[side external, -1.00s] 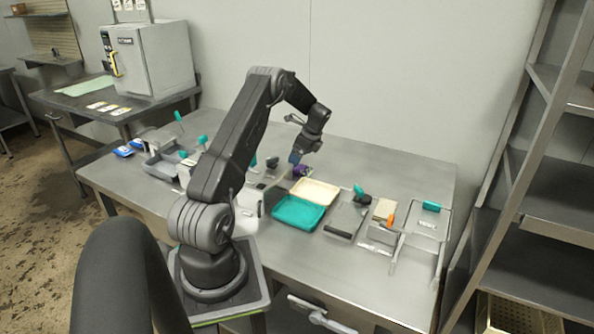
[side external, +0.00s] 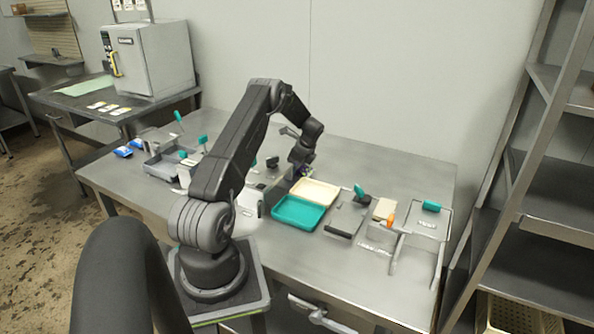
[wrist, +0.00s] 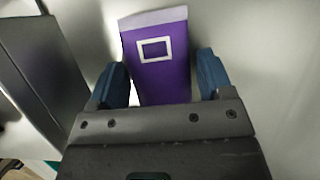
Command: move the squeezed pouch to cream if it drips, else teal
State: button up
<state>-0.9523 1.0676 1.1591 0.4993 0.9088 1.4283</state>
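A purple pouch with a white rectangle on it and a pale top edge (wrist: 158,62) stands between the two blue fingers of my gripper (wrist: 160,82) in the wrist view. The fingers are open, with a gap on each side of the pouch. In the side view the pouch is a small purple patch (side external: 309,171) at my gripper, behind the cream tray, mostly hidden. The cream tray (side external: 316,190) lies behind the teal tray (side external: 298,212), and both look empty. I cannot see any drip.
A grey plate fixture with a teal-handled clamp (side external: 345,218) is right of the trays, with a wire frame (side external: 432,207) beyond. A grey bin (side external: 165,165) and blue packets (side external: 123,152) are at the left. A dark wall (wrist: 45,75) stands left of my gripper.

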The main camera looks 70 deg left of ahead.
jog(key=c, duration=0.7)
notch_tip(320, 180, up, 10)
jog(key=w+d+r+n, duration=0.15)
jog(key=w+d, duration=0.25)
jog(key=d, duration=0.4)
jog(key=w+d+r+h, duration=0.1)
jog(key=w+d+r, duration=0.1)
jog(key=w+d, duration=0.4)
jog(key=w+d+r+n, duration=0.1)
jog(key=w+d, duration=0.2)
jog(key=d, duration=0.6)
jog(key=d+r+n+g, duration=0.1)
jog(key=d+r, duration=0.2)
jog(key=d, duration=0.9)
jog(key=d+r+n, duration=0.2)
jog(key=d, duration=0.9)
jog(key=s+f+n, duration=0.1)
jog(key=s+f, duration=0.1)
jog(key=f, duration=0.2)
jog(key=s+f+n+h, duration=0.1)
jog(key=s+f, duration=0.1)
jog(key=f, duration=0.2)
jog(key=s+d+f+n+h, duration=0.1)
jog(key=f, duration=0.3)
jog(key=shift+s+f+n, duration=0.2)
jog(key=shift+s+n, duration=0.05)
jog(key=shift+s, duration=0.15)
